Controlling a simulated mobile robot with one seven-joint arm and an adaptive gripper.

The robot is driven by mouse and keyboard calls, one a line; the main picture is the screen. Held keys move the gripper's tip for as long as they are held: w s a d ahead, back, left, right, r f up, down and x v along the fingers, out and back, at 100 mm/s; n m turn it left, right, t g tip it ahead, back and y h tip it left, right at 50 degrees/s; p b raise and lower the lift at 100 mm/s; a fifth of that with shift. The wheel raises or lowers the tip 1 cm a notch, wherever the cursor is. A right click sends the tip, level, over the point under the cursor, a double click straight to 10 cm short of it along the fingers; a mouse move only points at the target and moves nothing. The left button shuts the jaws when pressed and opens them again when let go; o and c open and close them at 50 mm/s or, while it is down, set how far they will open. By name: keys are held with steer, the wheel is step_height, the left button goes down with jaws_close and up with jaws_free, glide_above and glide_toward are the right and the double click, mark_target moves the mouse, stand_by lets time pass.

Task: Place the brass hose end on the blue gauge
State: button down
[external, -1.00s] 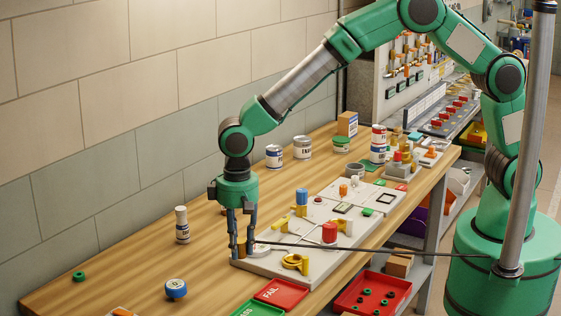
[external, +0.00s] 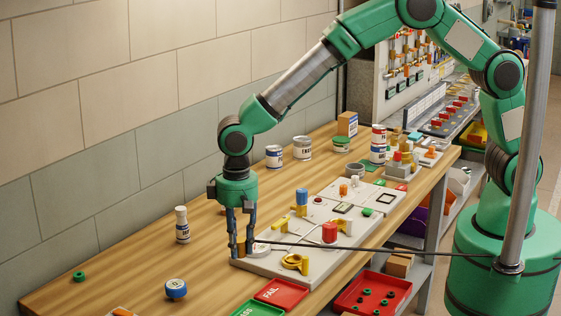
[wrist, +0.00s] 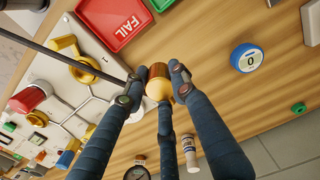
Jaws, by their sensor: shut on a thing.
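The brass hose end (wrist: 159,84) is between my fingers in the wrist view, with a dark hose running from it to the upper left. My gripper (wrist: 158,86) is shut on it. In the external view, my gripper (external: 241,250) points down at the near left edge of the white valve board, and the brass piece (external: 241,246) shows partly between the fingers. The blue gauge (external: 176,288) lies on the bench, left of and nearer than my gripper. In the wrist view the blue gauge (wrist: 246,57) is at upper right, apart from the hose end, its white face showing 0.
The white valve board (external: 265,264) with coloured valves lies right of my gripper. A red FAIL tray (external: 283,293) is in front. A white bottle (external: 182,224) stands behind the blue gauge. A green ring (external: 79,276) lies far left. The hose stretches right across the board.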

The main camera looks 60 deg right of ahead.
steer(key=shift+s+a+r+p, duration=0.2)
steer(key=shift+a+p, duration=0.25)
steer(key=shift+p, duration=0.95)
steer(key=shift+s+a+r+p, duration=0.15)
steer(key=shift+a+p, duration=0.25)
steer(key=shift+p, duration=0.95)
steer(key=a+p, duration=0.1)
steer(key=p, duration=0.2)
steer(key=s+p, duration=0.1)
steer(key=p, duration=0.2)
steer(key=shift+a+f+n, duration=0.3)
steer(key=shift+a+f, duration=0.05)
steer(key=p, duration=0.2)
glide_above(175, 284)
steer(key=shift+w+d+f, duration=0.1)
steer(key=shift+f, duration=0.7)
steer(key=shift+f, duration=0.15)
steer(key=shift+f+p, duration=0.35)
steer(key=shift+f, duration=1.25)
steer(key=shift+f, duration=0.2)
